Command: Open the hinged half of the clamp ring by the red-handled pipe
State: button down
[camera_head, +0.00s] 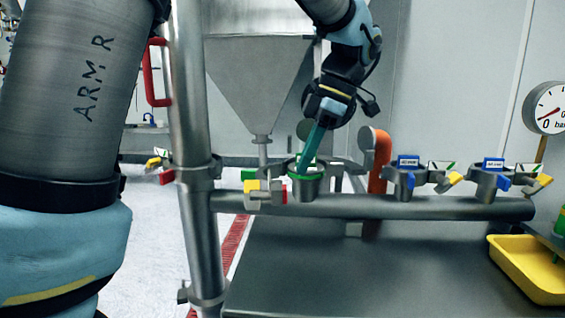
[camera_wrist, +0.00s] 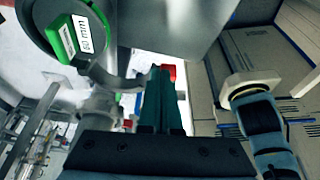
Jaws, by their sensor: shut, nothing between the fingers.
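The clamp ring (camera_head: 345,165) by the red-handled pipe sits around a short green-rimmed port (camera_head: 305,186) on the horizontal pipe. A grey, curved clamp half (camera_wrist: 122,84) shows in the wrist view, left of my fingers. The red handle (camera_head: 148,75) is on the upright pipe (camera_head: 190,120) to the left. My gripper (camera_head: 304,170) reaches down with its teal fingers together and empty, the tips at the port's rim in the head view. In the wrist view the fingers (camera_wrist: 161,72) point away beside the curved half. I cannot tell whether they touch it.
Two more ports with clamps (camera_head: 405,180) (camera_head: 488,182) stand to the right. A round grey cap with a green 60 mm tag (camera_wrist: 70,42) is close in the wrist view. A yellow tray (camera_head: 530,268) and gauge (camera_head: 548,106) are at the right. The orange pipe (camera_head: 380,160) rises behind.

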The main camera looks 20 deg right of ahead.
aim_at(269, 172)
jog(key=shift+w+a+f+p, duration=0.1)
jog(key=shift+w+a+p, duration=0.1)
jog(key=shift+a, duration=0.5)
jog(key=shift+w+a+f+p, duration=0.1)
jog(key=shift+w+a+f, duration=0.1)
jog(key=shift+a, duration=0.5)
jog(key=shift+w+a+f+p, duration=0.1)
jog(key=shift+w+a+p, duration=0.1)
jog(key=shift+a, duration=0.5)
jog(key=shift+w+a+m+t+b, duration=0.15)
jog(key=shift+w+a+m+b, duration=0.15)
jog(key=shift+a, duration=0.3)
jog(key=shift+w+a+m+t+b, duration=0.2)
jog(key=shift+a+m, duration=0.1)
jog(key=shift+a, duration=0.3)
jog(key=shift+w+a, duration=0.1)
jog(key=shift+a, duration=0.1)
